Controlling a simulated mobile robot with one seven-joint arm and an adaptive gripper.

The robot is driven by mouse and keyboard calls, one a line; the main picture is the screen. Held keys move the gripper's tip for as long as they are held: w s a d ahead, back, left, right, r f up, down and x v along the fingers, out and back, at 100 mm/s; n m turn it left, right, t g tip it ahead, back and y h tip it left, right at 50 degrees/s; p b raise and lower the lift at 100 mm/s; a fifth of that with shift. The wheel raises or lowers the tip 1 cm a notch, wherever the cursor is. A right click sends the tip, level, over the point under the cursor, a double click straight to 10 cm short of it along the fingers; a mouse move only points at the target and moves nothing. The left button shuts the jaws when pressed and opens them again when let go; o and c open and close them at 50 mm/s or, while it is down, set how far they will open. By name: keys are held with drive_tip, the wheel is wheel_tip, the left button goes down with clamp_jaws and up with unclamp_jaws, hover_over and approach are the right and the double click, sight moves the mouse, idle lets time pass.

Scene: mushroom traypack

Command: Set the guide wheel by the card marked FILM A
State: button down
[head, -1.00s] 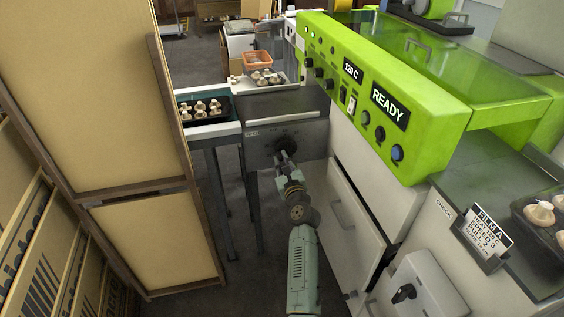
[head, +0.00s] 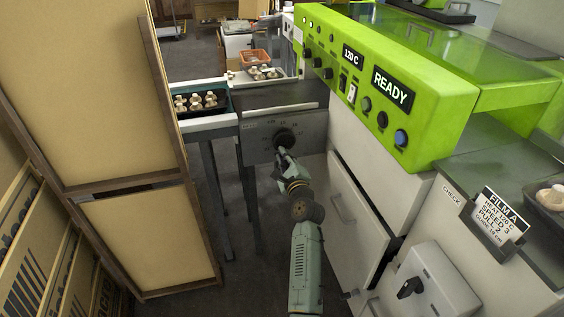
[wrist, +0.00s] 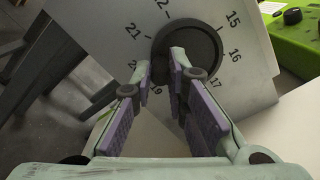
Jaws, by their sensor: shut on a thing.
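The guide wheel (head: 286,137) is a round dark wheel on an upright grey plate (head: 312,128) at the end of the line.
The green machine (head: 400,90) shows 120 C and READY. A white cabinet (head: 345,200) stands right of my arm. A tray of mushrooms (head: 200,102) sits on the conveyor, with an orange basket (head: 253,57) behind.

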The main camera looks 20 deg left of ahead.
drive_tip(key=shift+w+d+f+n+b, duration=0.1)
drive_tip(key=shift+w+d+n+b, duration=0.2)
drive_tip(key=shift+n+b, duration=1.05)
drive_tip(key=shift+w+d+r+n+b, duration=0.15)
drive_tip(key=shift+d+n+b, duration=0.25)
drive_tip(key=shift+n+b, duration=1)
drive_tip(key=shift+w+d+f+n+b, duration=0.25)
drive_tip(key=shift+n+b, duration=0.5)
drive_tip(key=shift+n, duration=1.2)
drive_tip(key=shift+d+r, duration=0.1)
drive_tip(key=shift+r, duration=0.05)
drive_tip(key=c, duration=1.6)
unclamp_jaws()
drive_tip(key=shift+o, duration=0.2)
